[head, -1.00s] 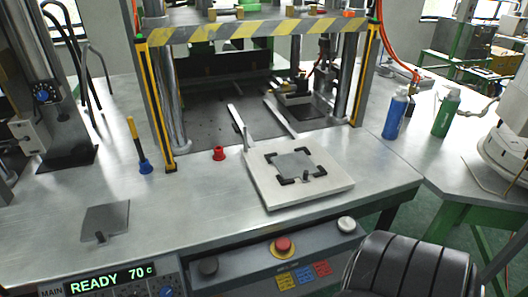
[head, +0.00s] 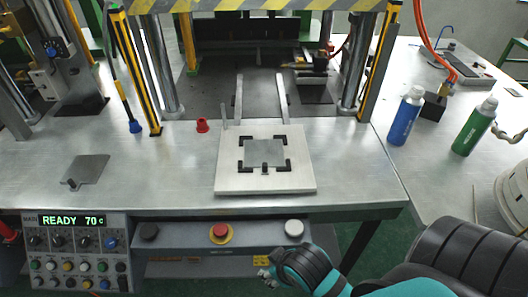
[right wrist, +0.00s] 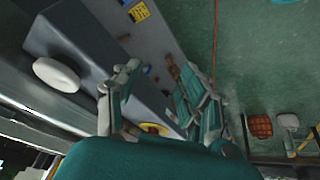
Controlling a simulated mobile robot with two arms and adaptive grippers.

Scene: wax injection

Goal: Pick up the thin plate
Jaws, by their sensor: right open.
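A thin grey plate (head: 264,153) lies flat on a pale square block (head: 233,180), between black corner brackets. Another thin grey plate (head: 87,169) with a small dark tab lies on the metal table at the left. My right gripper (head: 268,277) is low at the front, below the table edge and in front of the button panel, apart from both plates. In the right wrist view its two fingers (right wrist: 155,78) are spread with nothing between them. My left gripper is not in view.
The press frame with yellow posts (head: 134,70) stands behind the block. A red piece (head: 202,125) sits left of the block. Blue (head: 406,115) and green (head: 474,127) bottles stand at the right. A control panel (head: 78,255) reads READY 70 c. Table between the plates is clear.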

